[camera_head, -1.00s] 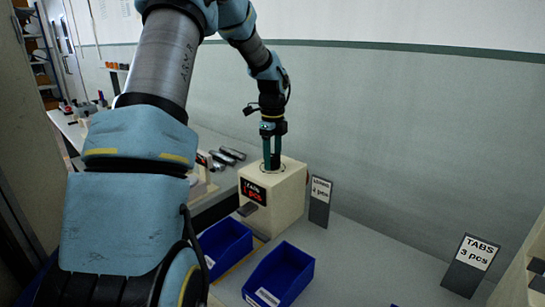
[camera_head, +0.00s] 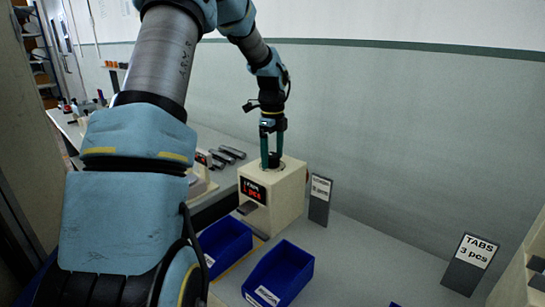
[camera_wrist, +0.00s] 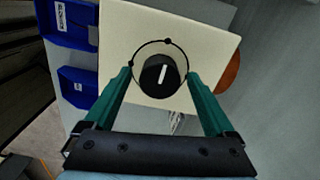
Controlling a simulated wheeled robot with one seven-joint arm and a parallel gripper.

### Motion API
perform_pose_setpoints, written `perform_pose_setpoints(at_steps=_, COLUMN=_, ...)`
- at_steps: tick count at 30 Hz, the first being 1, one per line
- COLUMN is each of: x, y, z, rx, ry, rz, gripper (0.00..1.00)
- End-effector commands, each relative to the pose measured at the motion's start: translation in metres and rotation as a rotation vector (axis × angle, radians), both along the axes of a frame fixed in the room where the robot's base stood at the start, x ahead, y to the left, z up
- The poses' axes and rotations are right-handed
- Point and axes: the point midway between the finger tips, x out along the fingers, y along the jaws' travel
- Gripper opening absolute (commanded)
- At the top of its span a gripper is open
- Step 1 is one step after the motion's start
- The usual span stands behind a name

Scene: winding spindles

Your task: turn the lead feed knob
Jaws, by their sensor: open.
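The lead feed knob (camera_wrist: 159,76) is black and round with a white pointer line, on the cream top of a dispenser box (camera_wrist: 116,30). A thin dark ring with small dots surrounds it. In the head view the knob (camera_head: 274,159) shows dark between the fingers, and the box (camera_head: 287,200) carries a red-lit display (camera_head: 253,190). My gripper (camera_head: 272,163) points down over the box top. In the wrist view my gripper (camera_wrist: 160,80) is open, one finger on each side of the knob, with gaps to it.
Two blue bins (camera_head: 278,274) (camera_head: 225,247) stand in front of the box. A label card (camera_head: 319,200) stands right of it, and a TABS card (camera_head: 470,264) further right. Metal cylinders (camera_head: 228,155) lie to the left. The bench between the cards is clear.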

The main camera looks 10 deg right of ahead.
Motion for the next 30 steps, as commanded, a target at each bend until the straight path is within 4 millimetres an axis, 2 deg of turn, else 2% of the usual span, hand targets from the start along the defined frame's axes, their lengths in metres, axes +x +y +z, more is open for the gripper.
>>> perform_pose_setpoints(at_steps=15, x=0.001, y=0.0, z=0.088, rx=-0.001, ry=-0.003, rz=0.001, gripper=0.89)
perform_pose_setpoints(at_steps=21, x=0.0, y=0.0, z=0.102, rx=0.0, ry=-0.002, rz=0.0, gripper=0.89)
perform_pose_setpoints(at_steps=30, x=0.0, y=0.0, z=0.103, rx=-0.001, ry=-0.001, rz=0.002, gripper=0.89)
